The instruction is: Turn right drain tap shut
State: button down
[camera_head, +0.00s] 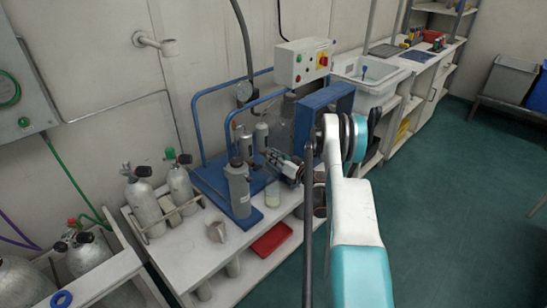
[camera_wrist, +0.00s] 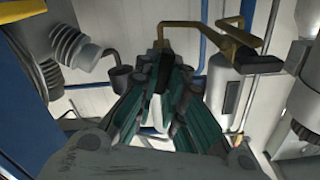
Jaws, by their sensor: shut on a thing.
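My gripper (camera_head: 277,160) is among the grey cylinders of the panel in the head view. In the wrist view its two fingers (camera_wrist: 160,82) are closed together around a dark tap handle (camera_wrist: 164,68), which hangs from a brass-coloured arm. The fingers hide much of this handle. A second brass-coloured tap arm (camera_wrist: 244,38) with a black end stands to the right, beside a grey cylinder (camera_wrist: 222,82). In the head view the taps are too small or hidden to make out. I cannot tell how far the held tap is turned.
A grey cylinder (camera_head: 238,188) stands at the front of the blue-framed panel, close to my gripper. A clear beaker (camera_head: 272,192) stands below the gripper. A red tray (camera_head: 271,240) lies on the lower shelf. A ribbed grey part (camera_wrist: 75,48) is at the wrist view's left. Green floor at right is free.

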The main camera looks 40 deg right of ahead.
jog(key=m, duration=0.7)
jog(key=shift+d+f, duration=0.25)
jog(key=shift+d, duration=0.05)
jog(key=shift+d+f+m, duration=0.1)
jog(key=shift+f+m, duration=0.1)
jog(key=shift+m, duration=1.55)
jog(key=shift+d+f+m, duration=0.1)
jog(key=shift+f+m, duration=0.05)
jog(key=shift+m, duration=1.9)
jog(key=c, duration=1.7)
grip_release()
jog(key=shift+s, duration=0.15)
jog(key=s, duration=0.7)
jog(key=shift+s+d, duration=0.15)
jog(key=shift+d, duration=0.1)
